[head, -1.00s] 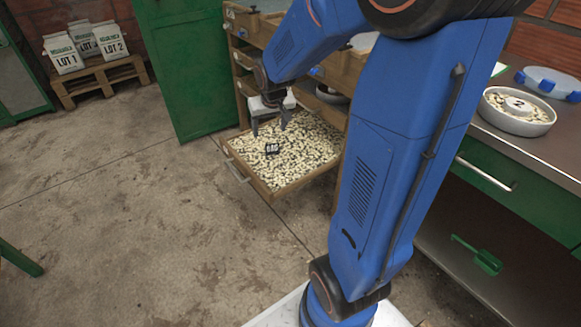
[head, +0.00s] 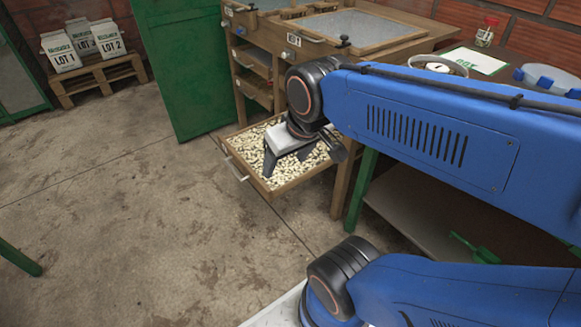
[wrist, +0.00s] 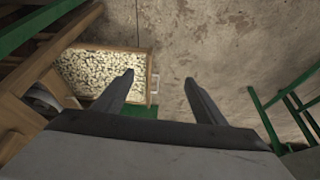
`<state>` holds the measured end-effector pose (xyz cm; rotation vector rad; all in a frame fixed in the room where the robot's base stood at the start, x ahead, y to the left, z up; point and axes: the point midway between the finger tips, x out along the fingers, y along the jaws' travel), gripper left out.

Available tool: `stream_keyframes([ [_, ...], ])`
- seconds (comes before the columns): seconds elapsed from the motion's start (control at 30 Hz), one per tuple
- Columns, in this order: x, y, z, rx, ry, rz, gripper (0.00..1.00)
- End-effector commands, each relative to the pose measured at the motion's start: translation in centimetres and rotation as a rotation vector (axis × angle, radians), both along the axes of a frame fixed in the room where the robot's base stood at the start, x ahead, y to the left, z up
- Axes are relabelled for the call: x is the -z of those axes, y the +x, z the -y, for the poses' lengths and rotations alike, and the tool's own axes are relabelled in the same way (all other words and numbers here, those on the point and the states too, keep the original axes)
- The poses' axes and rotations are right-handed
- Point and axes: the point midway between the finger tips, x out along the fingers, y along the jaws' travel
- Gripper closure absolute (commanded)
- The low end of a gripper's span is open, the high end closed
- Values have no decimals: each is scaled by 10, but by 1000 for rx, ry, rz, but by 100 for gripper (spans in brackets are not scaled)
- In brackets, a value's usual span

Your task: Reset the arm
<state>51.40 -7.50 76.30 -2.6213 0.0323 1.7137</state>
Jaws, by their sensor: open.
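My gripper (head: 287,165) is open and empty in the head view. It appears in front of the pulled-out wooden drawer (head: 232,160), which is full of pale beans. In the wrist view the two dark fingers of my gripper (wrist: 158,82) are spread wide, with floor and the drawer's front edge between them. The drawer (wrist: 150,62) lies below and to the left of the fingers there. My blue arm is bent and stretches across the right side of the head view, hiding part of the drawer and the bench.
A wooden cabinet (head: 262,62) with screen trays stands behind the drawer. A green door (head: 182,75) is left of it. A pallet (head: 100,78) with bags marked LOT stands far left. A green scoop (head: 475,248) lies low at right.

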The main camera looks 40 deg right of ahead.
Motion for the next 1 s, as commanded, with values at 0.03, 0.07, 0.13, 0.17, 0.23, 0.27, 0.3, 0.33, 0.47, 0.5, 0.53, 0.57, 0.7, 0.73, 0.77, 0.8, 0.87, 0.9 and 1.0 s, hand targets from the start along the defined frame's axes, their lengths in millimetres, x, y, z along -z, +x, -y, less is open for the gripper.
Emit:
stream_keyframes([
  [0.03, 0, -8, -2, -9, 0, 4, 35],
  [0.07, 0, -12, -3, -12, 1, 4, 35],
  [0.13, 1, -19, -4, -20, 1, 2, 35],
  [0.17, 1, -21, -5, -22, 1, 2, 35],
  [0.23, 1, -24, -5, -26, 2, 2, 35],
  [0.27, 1, -25, -5, -26, 2, 2, 35],
  [0.3, 1, -25, -5, -27, 1, 1, 35],
  [0.33, 1, -25, -5, -27, 1, 1, 35],
  [0.47, 1, -25, -5, -26, 2, 1, 35],
  [0.5, 1, -25, -5, -26, 2, 1, 35],
  [0.53, 1, -24, -5, -26, 2, 1, 35],
  [0.57, 1, -24, -5, -26, 2, 1, 35],
  [0.7, 1, -24, -5, -26, 2, 1, 35],
  [0.73, 1, -24, -5, -26, 2, 1, 35],
  [0.77, 1, -24, -5, -26, 2, 1, 35],
  [0.8, 1, -24, -5, -26, 2, 1, 35],
  [0.87, 1, -24, -5, -26, 2, 1, 35],
  [0.9, 1, -24, -5, -26, 2, 1, 35],
  [1.0, 1, -24, -5, -26, 2, 1, 35],
])
